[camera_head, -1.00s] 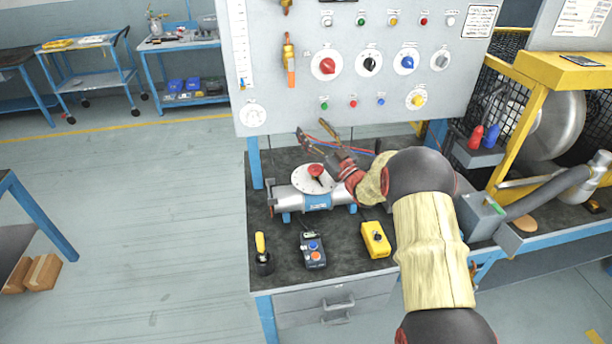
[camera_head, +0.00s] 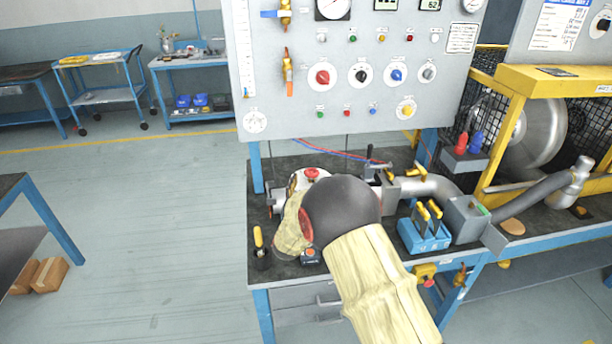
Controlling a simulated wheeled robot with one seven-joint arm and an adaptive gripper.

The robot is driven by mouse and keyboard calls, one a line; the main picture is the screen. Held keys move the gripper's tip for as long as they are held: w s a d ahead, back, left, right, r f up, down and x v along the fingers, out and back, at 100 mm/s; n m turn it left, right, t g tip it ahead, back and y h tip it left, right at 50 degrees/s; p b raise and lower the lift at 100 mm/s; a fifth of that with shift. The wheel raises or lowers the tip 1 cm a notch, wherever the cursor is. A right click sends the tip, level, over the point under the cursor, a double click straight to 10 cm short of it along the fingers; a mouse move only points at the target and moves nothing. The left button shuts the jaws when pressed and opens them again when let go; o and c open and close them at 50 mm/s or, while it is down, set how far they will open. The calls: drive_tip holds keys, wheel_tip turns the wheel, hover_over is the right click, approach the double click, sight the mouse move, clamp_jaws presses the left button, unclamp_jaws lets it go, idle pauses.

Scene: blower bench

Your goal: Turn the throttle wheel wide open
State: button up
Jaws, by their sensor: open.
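A pale round disc with a red knob (camera_head: 312,173), which looks like the throttle wheel, sits on top of a silver pipe body on the bench. Only its far part shows past my arm, so its exact turn cannot be read. My arm's dark joint and pale yellow sleeve cover the near side of the disc and most of the pipe body. My gripper is hidden behind the arm, and whether it touches the wheel cannot be seen.
A control panel (camera_head: 370,115) with several knobs stands behind the bench. A yellow-handled lever (camera_head: 260,247) and a partly covered button box (camera_head: 310,255) are at the front left. A blue lever block (camera_head: 424,238) stands right of my arm. The floor at left is open.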

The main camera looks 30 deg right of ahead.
sight(310, 176)
drive_tip(key=b+x, duration=0.1)
drive_tip(key=x, duration=0.5)
drive_tip(key=shift+w+d+f+b, duration=0.2)
drive_tip(key=shift+d+b, duration=0.05)
drive_tip(key=shift+b, duration=0.15)
drive_tip(key=shift+w+d+r, duration=0.1)
drive_tip(key=shift+w+d, duration=0.2)
drive_tip(key=shift+w, duration=0.15)
drive_tip(key=c, duration=0.3)
drive_tip(key=c, duration=0.8)
drive_tip(key=shift+c, duration=0.4)
